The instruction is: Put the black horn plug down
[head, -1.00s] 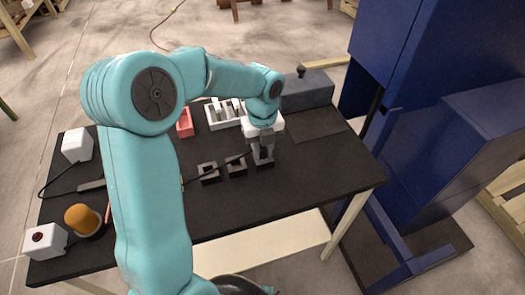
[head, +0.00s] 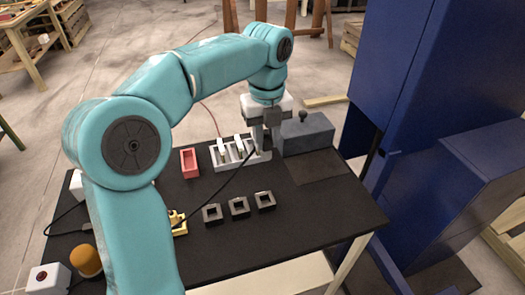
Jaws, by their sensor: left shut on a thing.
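My left gripper (head: 265,148) is shut, fingers pointing down, at the right end of the white slotted rack (head: 250,167). The black horn plug is between its fingers but is mostly hidden by them, so I cannot tell whether it touches the rack. A thin black cable (head: 222,184) runs from the gripper down-left towards a small yellow piece (head: 178,222). The rack holds white upright pieces (head: 239,144) left of the gripper. My right gripper is not in view.
Three dark square sockets (head: 238,206) stand in a row on the black table (head: 290,235). A red tray (head: 189,163) is left of the rack. A grey box with a knob (head: 308,136) stands close right of the gripper. A blue machine (head: 430,90) is at the right.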

